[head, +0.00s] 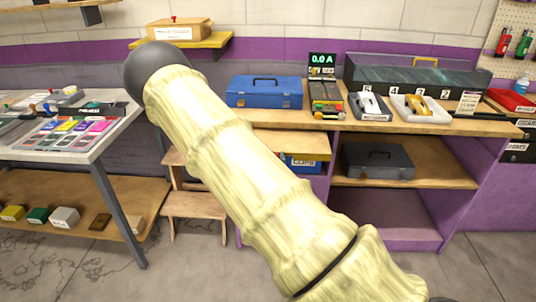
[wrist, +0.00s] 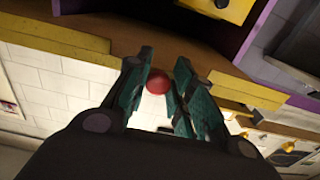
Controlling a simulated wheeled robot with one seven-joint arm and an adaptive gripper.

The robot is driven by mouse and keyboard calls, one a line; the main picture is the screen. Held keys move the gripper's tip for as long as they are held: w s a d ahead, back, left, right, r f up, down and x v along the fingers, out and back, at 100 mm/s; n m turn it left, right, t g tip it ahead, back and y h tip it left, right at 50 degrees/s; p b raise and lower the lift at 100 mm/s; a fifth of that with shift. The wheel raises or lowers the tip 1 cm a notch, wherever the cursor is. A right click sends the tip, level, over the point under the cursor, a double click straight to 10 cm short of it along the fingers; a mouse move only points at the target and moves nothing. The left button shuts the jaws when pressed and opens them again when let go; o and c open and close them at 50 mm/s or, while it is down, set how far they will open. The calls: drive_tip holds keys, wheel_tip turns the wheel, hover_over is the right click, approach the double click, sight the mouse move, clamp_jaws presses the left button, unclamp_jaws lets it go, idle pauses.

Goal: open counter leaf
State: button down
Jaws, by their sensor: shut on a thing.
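In the wrist view, my gripper (wrist: 164,66) has its two green fingers on either side of a round red knob (wrist: 158,82) and is shut on it. A brown wooden board (wrist: 150,30) with yellow edging lies just beyond the fingers; how the knob joins it cannot be told. In the head view, a wooden leaf-like board (head: 292,142) with a yellow edge sits slightly below the counter top (head: 440,124), and its left part is hidden by my arm. My gripper and the knob do not show in the head view.
A blue case (head: 264,92), a meter and several trays stand on the counter. A grey case (head: 378,161) lies on the shelf below. A grey table (head: 70,145) is at left. Some floor is clear.

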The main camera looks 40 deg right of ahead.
drive_tip(key=v, duration=0.7)
drive_tip(key=c, duration=1.3)
unclamp_jaws()
drive_tip(key=v, duration=1.2)
drive_tip(key=shift+w, duration=0.1)
